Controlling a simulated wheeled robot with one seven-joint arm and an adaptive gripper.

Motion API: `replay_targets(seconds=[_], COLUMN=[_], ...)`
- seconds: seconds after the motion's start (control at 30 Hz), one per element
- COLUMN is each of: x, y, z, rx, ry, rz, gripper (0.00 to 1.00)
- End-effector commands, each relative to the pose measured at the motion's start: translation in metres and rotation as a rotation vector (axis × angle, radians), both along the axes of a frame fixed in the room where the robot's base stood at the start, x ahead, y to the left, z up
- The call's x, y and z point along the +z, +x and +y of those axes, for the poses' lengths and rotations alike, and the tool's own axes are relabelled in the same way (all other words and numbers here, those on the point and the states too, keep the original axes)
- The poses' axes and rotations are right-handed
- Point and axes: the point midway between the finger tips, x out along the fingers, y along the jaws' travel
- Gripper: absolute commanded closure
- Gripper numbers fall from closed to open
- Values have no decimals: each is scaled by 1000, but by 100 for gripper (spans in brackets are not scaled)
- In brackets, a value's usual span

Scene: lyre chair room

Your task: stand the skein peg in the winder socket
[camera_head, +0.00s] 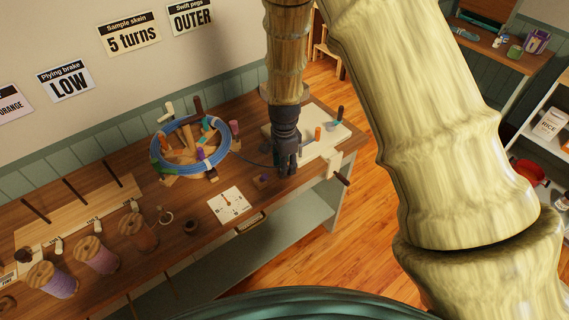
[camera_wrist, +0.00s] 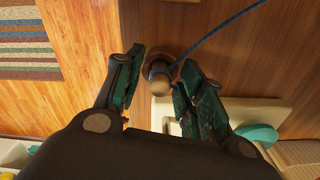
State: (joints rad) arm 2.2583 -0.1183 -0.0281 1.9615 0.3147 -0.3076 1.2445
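My gripper (camera_head: 287,170) points down over the right part of the wooden bench in the head view. In the wrist view its fingers (camera_wrist: 165,72) are apart, on either side of a small round wooden-tipped piece (camera_wrist: 160,82) with a blue strand running to it. Contact with either finger cannot be made out. Whether this piece is the skein peg is unclear. A pale winder board (camera_head: 328,140) lies right of my gripper, with an upright orange peg (camera_head: 318,133) on it. Its edge shows in the wrist view (camera_wrist: 265,108). I cannot make out the socket.
A swift wound with blue yarn (camera_head: 160,150) and set with coloured pegs stands left of my gripper. A white dial card (camera_head: 231,204) lies in front of it. Yarn spools (camera_head: 97,255) line the bench's left front. A crank handle (camera_head: 342,179) juts from the right edge.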

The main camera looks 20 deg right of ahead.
Motion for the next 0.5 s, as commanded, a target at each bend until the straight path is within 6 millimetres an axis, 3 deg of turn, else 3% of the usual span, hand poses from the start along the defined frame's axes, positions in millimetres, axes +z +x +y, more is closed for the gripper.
replay_targets(seconds=[0.17,0.5], x=[14,67], y=[0,1], z=[0,0], rx=[0,0], ry=[0,-1], rz=[-1,-4], gripper=[61,61])
